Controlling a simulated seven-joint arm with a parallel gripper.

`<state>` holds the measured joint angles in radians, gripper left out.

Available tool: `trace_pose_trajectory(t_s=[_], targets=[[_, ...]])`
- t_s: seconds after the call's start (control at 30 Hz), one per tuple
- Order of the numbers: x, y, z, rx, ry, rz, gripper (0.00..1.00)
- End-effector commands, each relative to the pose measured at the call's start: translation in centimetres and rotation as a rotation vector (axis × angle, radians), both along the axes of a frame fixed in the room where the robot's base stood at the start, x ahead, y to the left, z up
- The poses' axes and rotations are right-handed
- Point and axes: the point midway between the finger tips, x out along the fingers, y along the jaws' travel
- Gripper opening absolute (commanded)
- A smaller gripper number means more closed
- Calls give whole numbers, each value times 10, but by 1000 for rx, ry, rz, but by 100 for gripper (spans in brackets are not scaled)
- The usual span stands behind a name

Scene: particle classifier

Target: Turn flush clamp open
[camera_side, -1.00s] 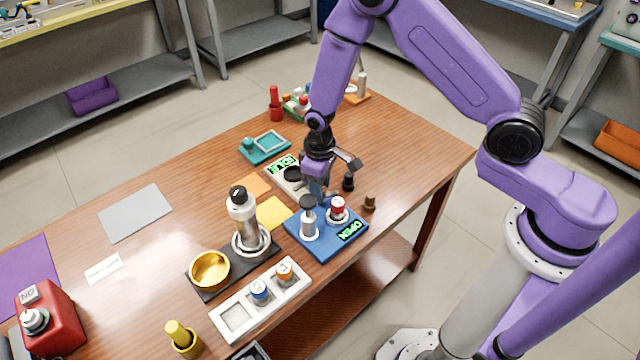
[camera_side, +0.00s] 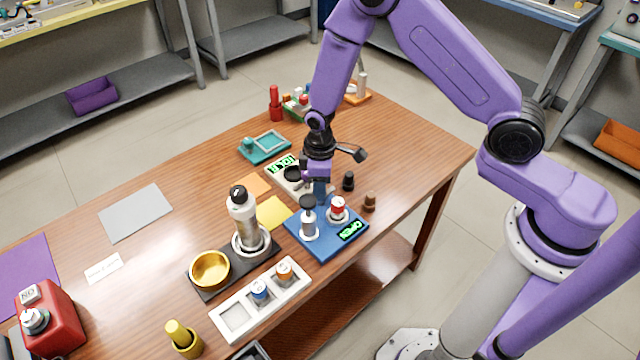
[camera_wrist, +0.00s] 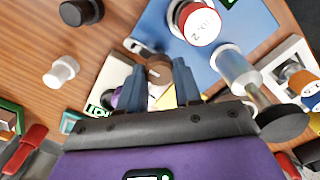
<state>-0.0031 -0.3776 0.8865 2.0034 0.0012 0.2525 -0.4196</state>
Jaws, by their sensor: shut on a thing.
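The blue plate (camera_side: 322,248) carries a red-topped can (camera_side: 338,207), a clear cylinder with a black top (camera_side: 309,222) and a green display (camera_side: 350,231) reading OPEN. My gripper (camera_side: 318,198) points down at the far corner of this plate. In the wrist view the two blue fingers (camera_wrist: 160,75) are shut on a round brown knob (camera_wrist: 159,68) beside the plate's edge. The knob looks like the clamp's handle, but I cannot tell for sure. The side view hides it behind the fingers. The red-topped can (camera_wrist: 197,24) and cylinder (camera_wrist: 235,68) stand close by.
A white unit (camera_side: 280,184) with a black knob and a green display sits just left of my gripper. A bottle stand (camera_side: 205,287) and white can tray (camera_side: 236,319) lie in front.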

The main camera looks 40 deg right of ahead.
Motion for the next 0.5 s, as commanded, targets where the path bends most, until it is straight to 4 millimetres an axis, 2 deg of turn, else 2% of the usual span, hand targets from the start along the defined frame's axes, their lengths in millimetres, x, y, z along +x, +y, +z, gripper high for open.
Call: trace_pose_trajectory(t_s=[0.17, 0.2, 0.23, 0.27, 0.5], targets=[[1, 1, 1, 1, -4, 6, 3], [1, 1, 1, 1, -4, 5, 47], [1, 1, 1, 1, -4, 5, 56], [1, 1, 1, 1, -4, 5, 59], [1, 0, 0, 1, -2, 3, 59]])
